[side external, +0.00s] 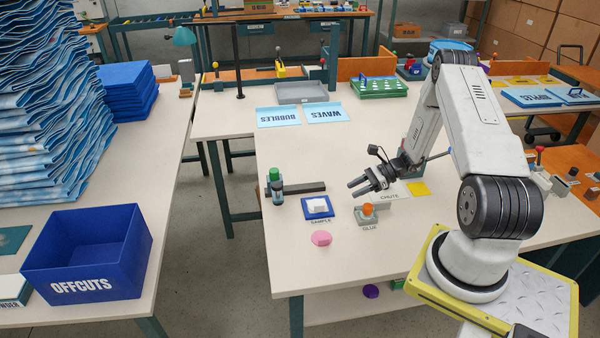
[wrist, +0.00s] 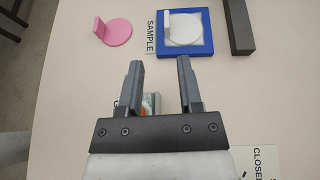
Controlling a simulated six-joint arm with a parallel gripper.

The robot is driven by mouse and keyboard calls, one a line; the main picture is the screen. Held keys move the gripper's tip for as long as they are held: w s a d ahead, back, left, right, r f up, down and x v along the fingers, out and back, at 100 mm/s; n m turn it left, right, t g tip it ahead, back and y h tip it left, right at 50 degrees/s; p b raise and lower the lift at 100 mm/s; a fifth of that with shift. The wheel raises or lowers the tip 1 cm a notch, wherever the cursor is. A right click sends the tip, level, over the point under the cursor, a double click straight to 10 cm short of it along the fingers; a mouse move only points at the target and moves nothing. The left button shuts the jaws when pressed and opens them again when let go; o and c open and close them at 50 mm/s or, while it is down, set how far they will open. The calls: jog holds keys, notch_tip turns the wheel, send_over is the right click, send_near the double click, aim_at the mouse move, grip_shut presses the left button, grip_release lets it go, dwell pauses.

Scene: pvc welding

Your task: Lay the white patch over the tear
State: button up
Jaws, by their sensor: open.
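A round white patch with an upright tab (wrist: 184,32) lies on a pale square inside the blue-framed sample (wrist: 187,52). The blue sample also shows in the side view (side external: 307,212), with the white patch (side external: 318,205) on it. No tear shows in either view; I cannot tell whether the patch covers one. My gripper (side external: 356,188) is above the table, up and right of the sample in the side view. In the wrist view my gripper (wrist: 159,62) is open, with nothing held between its fingers, and the sample is apart from the fingertips.
A pink disc with a tab (side external: 321,238) lies near the sample. The glue holder with an orange top (side external: 367,211) stands right of it. A dark bar (side external: 302,188) and a green-capped bottle (side external: 275,183) are behind. The table's front left is clear.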

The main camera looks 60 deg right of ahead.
jog(key=s+a+r+n+g+h, duration=0.2)
jog(key=a+r+n+g+h, duration=0.1)
jog(key=a+r+n, duration=0.6)
jog(key=s+a+r+n+g+h, duration=0.2)
jog(key=a+r+n+h, duration=0.4)
jog(key=a+n, duration=1.1)
notch_tip(320, 180, up, 3)
jog(key=shift+f+g+h, duration=0.1)
jog(key=shift+g+h, duration=0.2)
jog(key=shift+g, duration=0.2)
